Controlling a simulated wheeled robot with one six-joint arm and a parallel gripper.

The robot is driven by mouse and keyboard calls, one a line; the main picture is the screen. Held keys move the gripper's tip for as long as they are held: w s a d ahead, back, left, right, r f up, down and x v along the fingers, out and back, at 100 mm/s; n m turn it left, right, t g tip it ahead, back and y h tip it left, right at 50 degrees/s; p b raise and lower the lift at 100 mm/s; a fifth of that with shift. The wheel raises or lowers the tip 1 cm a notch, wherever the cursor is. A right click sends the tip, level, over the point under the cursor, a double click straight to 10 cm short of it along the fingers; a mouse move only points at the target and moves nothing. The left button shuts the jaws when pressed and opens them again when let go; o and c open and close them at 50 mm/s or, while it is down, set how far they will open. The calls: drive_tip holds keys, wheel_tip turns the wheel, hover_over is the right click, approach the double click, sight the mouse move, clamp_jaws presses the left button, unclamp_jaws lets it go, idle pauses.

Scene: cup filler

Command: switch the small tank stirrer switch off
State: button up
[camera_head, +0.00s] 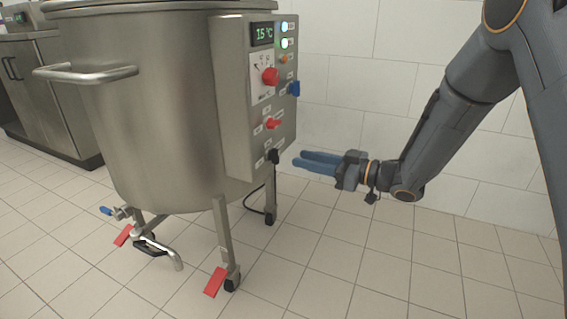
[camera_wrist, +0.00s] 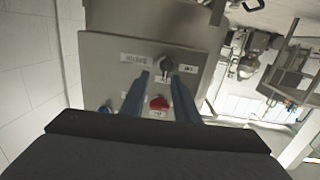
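A steel tank (camera_head: 160,110) carries a control box (camera_head: 232,100) with a display, lights and several knobs. On its panel, a black rotary switch (camera_head: 274,156) sits lowest, also seen in the wrist view (camera_wrist: 165,64). A red switch (camera_head: 272,123) is above it; a red switch also shows between my fingers in the wrist view (camera_wrist: 159,103). The labels are too small to read, so I cannot tell which is the stirrer switch. My gripper (camera_head: 298,159) is open and empty, its blue fingers apart, pointing at the panel near the black switch. Contact is not visible.
Above are a larger red knob (camera_head: 270,76) and a blue switch (camera_head: 294,88). The tank stands on legs with red pedals (camera_head: 215,281), with a tap (camera_head: 165,252) underneath. A black cable hangs below the box. The tiled floor at right is clear, with a wall behind.

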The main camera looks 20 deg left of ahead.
sight(275, 156)
drive_tip(key=a+g+b, duration=0.1)
drive_tip(key=a+b, duration=0.2)
drive_tip(key=a, duration=0.4)
drive_tip(key=shift+n+y, duration=0.3)
drive_tip(key=shift+y, duration=0.1)
drive_tip(key=shift+s+a+f, duration=0.1)
drive_tip(key=shift+c, duration=0.3)
clamp_jaws()
